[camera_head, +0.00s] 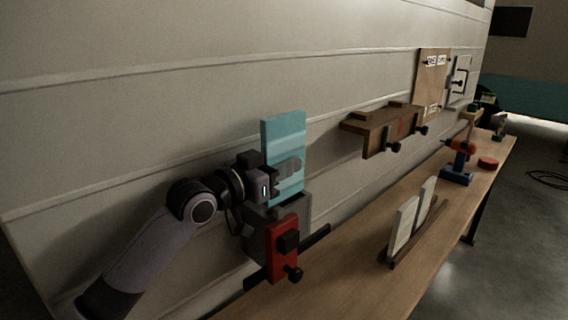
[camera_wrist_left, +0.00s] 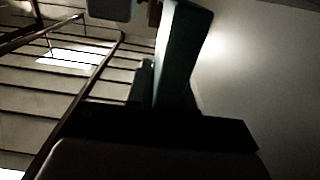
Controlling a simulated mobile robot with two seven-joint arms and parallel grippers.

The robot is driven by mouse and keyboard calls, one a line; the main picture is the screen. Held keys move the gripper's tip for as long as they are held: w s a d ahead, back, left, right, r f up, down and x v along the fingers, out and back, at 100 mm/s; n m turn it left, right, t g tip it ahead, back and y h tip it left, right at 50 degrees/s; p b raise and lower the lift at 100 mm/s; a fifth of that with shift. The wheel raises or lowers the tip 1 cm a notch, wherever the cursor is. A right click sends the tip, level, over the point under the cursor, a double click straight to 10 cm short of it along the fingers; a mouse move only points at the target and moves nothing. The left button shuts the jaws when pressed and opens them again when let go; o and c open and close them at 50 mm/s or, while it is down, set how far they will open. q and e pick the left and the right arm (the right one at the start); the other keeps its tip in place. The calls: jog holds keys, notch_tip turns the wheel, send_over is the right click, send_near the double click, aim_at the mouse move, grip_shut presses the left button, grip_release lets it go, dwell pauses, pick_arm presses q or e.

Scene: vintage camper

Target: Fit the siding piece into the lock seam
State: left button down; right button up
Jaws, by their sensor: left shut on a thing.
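The siding piece (camera_head: 284,135) is an upright turquoise panel with paler bands, close in front of the camper wall at the middle left. My left gripper (camera_head: 286,178) is shut on it from the left, around its lower half. In the left wrist view the siding piece (camera_wrist_left: 182,55) rises dark and narrow, lit along one edge. Below the gripper is a grey block (camera_head: 265,238) with a red clamp (camera_head: 284,247) on its front. The siding's lower edge is near this block; I cannot tell whether it touches. I cannot make out the lock seam at that edge. My right gripper is not in view.
The pale camper wall (camera_head: 180,90) with long seams runs behind. A brown clamped board (camera_head: 385,128) is fixed to it on the right.

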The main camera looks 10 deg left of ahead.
aim_at(284, 197)
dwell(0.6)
pick_arm(q)
jog(key=shift+f, duration=0.45)
jog(key=shift+f+b, duration=0.25)
jog(key=shift+b, duration=0.05)
jog(key=shift+f+b, duration=1.45)
jog(key=shift+f, duration=1.05)
jog(key=shift+r, duration=0.15)
jog(key=shift+r+p, duration=2.65)
